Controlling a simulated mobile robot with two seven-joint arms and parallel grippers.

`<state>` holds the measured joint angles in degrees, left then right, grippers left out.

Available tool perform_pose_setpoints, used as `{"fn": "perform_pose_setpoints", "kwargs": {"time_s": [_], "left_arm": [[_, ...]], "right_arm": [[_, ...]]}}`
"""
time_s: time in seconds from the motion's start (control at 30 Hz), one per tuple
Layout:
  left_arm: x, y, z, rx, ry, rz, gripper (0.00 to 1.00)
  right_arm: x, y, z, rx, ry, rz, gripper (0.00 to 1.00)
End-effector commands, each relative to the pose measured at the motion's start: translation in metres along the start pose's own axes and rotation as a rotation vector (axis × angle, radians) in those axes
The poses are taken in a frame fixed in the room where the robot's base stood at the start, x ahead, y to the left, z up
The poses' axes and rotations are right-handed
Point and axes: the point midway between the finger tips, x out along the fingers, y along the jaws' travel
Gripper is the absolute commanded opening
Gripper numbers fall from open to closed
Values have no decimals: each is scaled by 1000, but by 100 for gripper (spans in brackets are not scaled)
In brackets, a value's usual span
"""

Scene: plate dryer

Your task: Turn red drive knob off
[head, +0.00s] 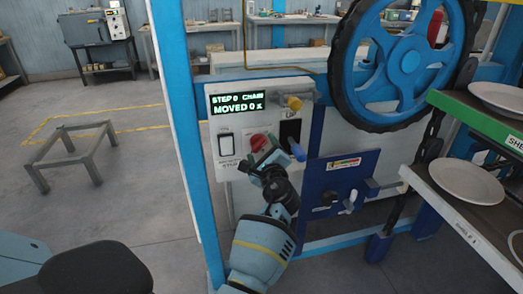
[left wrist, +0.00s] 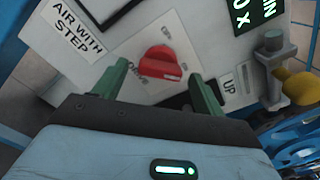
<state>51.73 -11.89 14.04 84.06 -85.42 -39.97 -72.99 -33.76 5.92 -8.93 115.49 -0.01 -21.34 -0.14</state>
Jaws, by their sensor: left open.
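The red drive knob (head: 260,142) sits on the white control panel (head: 223,166), below the green-text display (head: 237,103). It also shows in the left wrist view as a red knob (left wrist: 161,62) with a raised ridge, with small printed labels around it that are hard to read. My left gripper (left wrist: 160,85) is open, its two green fingers on either side of the knob's lower part in the picture. I cannot tell whether they touch it. In the head view my left gripper (head: 270,160) is just below the knob and partly covers the panel. My right gripper is not in view.
A white rocker switch (head: 226,145) is left of the knob. A yellow part (head: 293,103) and a black slot marked UP (head: 290,130) are to its right. A blue box (head: 340,183), large blue wheel (head: 398,65) and green rack with plates (head: 465,182) stand further right.

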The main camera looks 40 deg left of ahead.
Motion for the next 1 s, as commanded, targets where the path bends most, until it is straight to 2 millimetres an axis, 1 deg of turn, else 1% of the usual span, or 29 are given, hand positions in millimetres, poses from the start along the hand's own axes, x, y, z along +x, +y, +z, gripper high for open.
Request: {"fn": "perform_pose_setpoints", "kwargs": {"time_s": [0.03,0.37,0.57,0.73,0.87,1.0], "left_arm": [[0,0,0,0,0,0,70],[0,0,0,0,0,0,26],[0,0,0,-11,0,-1,26],[0,0,-1,-61,0,-2,26],[0,1,-2,-139,1,-1,26],[0,1,-2,-252,0,-1,26]], "right_arm": [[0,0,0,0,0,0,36],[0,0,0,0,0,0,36],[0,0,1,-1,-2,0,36],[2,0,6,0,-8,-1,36],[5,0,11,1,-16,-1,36],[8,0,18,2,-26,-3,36]]}}
